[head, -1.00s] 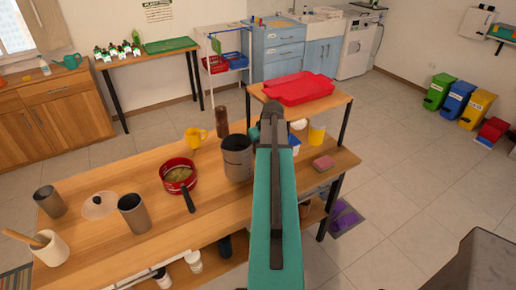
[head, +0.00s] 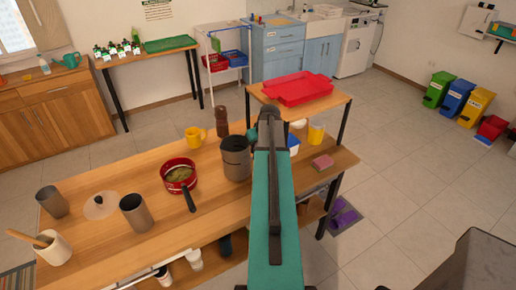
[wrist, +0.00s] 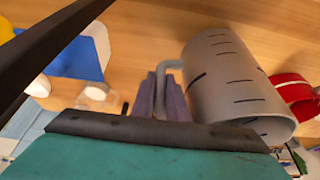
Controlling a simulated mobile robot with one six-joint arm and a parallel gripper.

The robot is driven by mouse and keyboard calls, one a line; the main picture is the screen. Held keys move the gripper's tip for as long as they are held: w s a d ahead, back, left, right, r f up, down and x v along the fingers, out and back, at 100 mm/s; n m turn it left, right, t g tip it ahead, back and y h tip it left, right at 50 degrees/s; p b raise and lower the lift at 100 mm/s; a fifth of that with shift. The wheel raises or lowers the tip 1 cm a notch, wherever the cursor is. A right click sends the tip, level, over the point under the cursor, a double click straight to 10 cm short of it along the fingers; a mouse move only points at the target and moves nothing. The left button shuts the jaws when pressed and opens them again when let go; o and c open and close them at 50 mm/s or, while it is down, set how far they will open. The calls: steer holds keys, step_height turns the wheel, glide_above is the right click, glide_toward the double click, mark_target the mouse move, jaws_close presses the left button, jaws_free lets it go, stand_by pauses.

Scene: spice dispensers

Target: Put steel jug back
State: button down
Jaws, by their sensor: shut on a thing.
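The steel jug (head: 236,160) is a grey, open-topped cylinder at the right part of the wooden table (head: 105,250). It looks upright; I cannot tell whether its base touches the tabletop. In the wrist view the jug (wrist: 230,80) shows dark measuring marks and a curved handle. My gripper (wrist: 164,98) is shut on that handle, with the body of the jug to the right of the fingers. In the head view my arm hides most of the gripper and the handle side.
A red pot (head: 178,173) stands left of the jug, with a yellow mug (head: 193,137) and brown grinder (head: 222,122) behind. Two grey cups (head: 52,201) (head: 136,213) and a lid (head: 99,207) are further left. A pink sponge (head: 322,162) lies right. Bare tabletop lies in front of the jug.

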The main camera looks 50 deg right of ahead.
steer(key=shift+f+p, duration=0.3)
steer(key=shift+f, duration=0.6)
steer(key=c, duration=1.7)
jaws_free()
steer(key=shift+c, duration=0.2)
steer(key=shift+f, duration=0.1)
steer(key=shift+r, duration=0.25)
steer(key=b+v, duration=0.3)
steer(key=v, duration=0.9)
steer(key=shift+w+f, duration=0.1)
